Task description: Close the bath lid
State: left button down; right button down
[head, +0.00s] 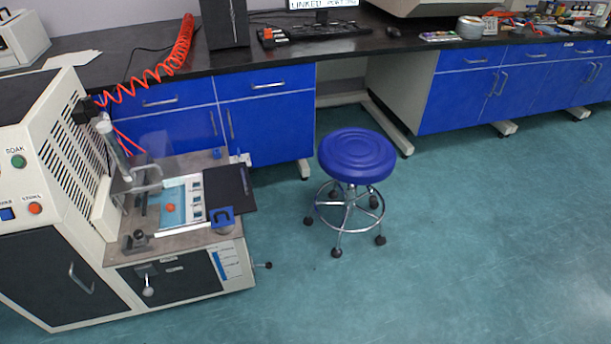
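The machine (65,190) with the bath stands at the left. Its bath (172,215) is a recess in the metal worktop with a light blue inside and a small orange spot. A clear, see-through panel, which looks like the bath lid (185,168), stands raised at the back left of the bath, near a grey U-shaped handle (148,178). The bath's inside shows openly from above. The panel's exact edges and tilt are hard to tell. Neither of my grippers is in view.
A black plate (236,187) lies at the worktop's right side, beside a blue bracket (222,217). A coiled red hose (160,68) hangs behind. A blue stool (357,157) stands to the right. Blue cabinets (268,120) line the back. The green floor in front is clear.

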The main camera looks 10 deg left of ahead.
aim_at(227, 185)
jog(key=z, duration=0.15)
jog(key=i, duration=2.1)
jog(key=u, duration=2.05)
